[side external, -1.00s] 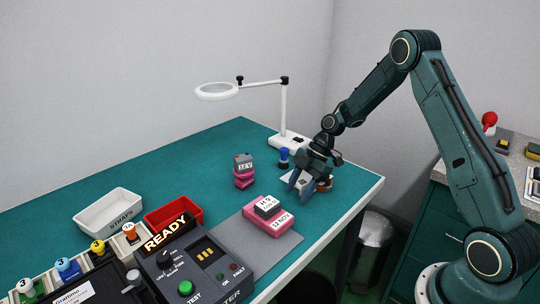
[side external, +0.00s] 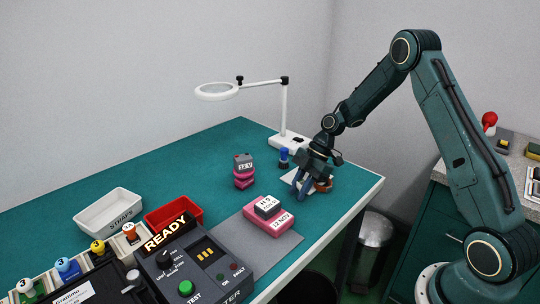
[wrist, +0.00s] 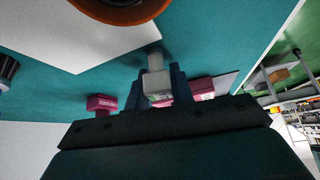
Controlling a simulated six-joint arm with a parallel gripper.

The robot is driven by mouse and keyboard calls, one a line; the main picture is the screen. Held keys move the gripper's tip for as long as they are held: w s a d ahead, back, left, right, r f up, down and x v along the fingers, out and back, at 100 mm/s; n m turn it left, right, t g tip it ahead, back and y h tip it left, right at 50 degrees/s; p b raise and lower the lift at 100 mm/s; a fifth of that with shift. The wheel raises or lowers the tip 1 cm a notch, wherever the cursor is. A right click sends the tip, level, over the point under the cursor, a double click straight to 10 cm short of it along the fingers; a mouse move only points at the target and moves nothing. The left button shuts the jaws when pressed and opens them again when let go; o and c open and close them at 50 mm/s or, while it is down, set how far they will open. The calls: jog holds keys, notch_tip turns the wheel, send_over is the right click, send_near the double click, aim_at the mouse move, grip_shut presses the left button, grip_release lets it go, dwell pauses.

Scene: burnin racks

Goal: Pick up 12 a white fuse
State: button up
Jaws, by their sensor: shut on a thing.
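In the wrist view a white fuse (wrist: 157,84), a pale block with a narrower white stem, sits between the two fingers of my gripper (wrist: 155,88). The fingers are shut on it. The fingers hide the fuse in that view. I cannot tell whether the fuse still touches the bench.
A round orange-brown item (side external: 323,185) is close beside my gripper. A blue-topped item (side external: 284,158) and the magnifier lamp (side external: 284,115) stand behind. A red tray (side external: 173,216) and a white STRAPS tray (side external: 109,211) are at left.

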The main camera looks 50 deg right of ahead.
aim_at(300, 183)
jog(key=shift+r, duration=0.15)
notch_tip(300, 183, up, 20)
dwell(0.6)
dwell(0.5)
